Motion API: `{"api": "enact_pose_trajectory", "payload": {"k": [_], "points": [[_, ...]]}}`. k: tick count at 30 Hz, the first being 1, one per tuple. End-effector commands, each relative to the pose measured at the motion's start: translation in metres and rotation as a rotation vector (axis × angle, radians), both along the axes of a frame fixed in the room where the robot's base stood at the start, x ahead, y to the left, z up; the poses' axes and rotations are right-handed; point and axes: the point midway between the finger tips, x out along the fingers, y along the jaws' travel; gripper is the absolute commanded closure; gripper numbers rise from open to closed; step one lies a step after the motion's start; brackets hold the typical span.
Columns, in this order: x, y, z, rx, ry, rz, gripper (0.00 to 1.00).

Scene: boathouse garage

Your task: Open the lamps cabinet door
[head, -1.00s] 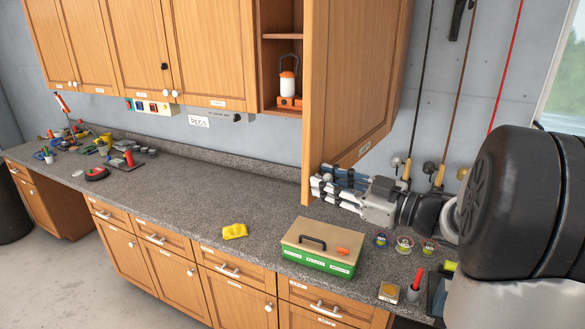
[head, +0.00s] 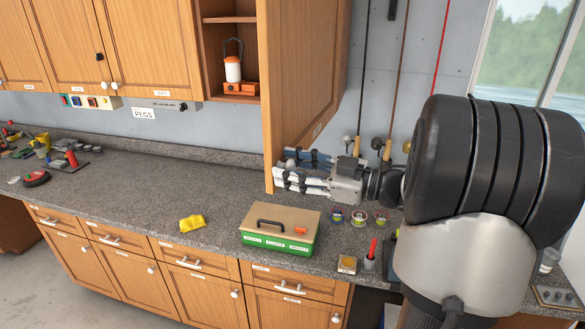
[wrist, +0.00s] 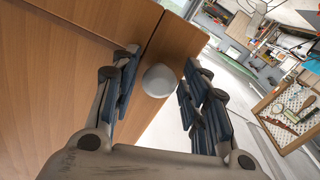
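A tall wooden cabinet door (head: 312,75) stands swung out into the room in the head view, its near edge right of the open shelf. It has a small label low on its face. The lettering is too small to read. A white round knob (wrist: 160,80) shows in the wrist view near the door's edge. My gripper (head: 285,172) is at the door's lower near corner. In the wrist view my gripper (wrist: 158,78) has its fingers apart, one on each side of the knob. I see no clear grip; contact on the left is hard to tell.
An orange-and-white lantern (head: 233,68) stands on the open shelf. Tools hang on the wall behind my gripper.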

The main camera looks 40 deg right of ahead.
Motion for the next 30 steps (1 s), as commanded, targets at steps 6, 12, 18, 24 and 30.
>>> {"api": "enact_pose_trajectory", "payload": {"k": [6,12,18,24,30], "points": [[0.000,0.000,0.000,0.000,0.001,-0.001,0.52],[-0.002,-0.002,0.000,0.001,0.001,-0.002,0.52],[-0.026,-0.019,0.000,0.001,0.001,-0.007,0.52],[-0.063,-0.043,-0.001,0.000,0.000,-0.007,0.52],[-0.091,-0.059,0.000,0.000,0.001,-0.004,0.52]]}}
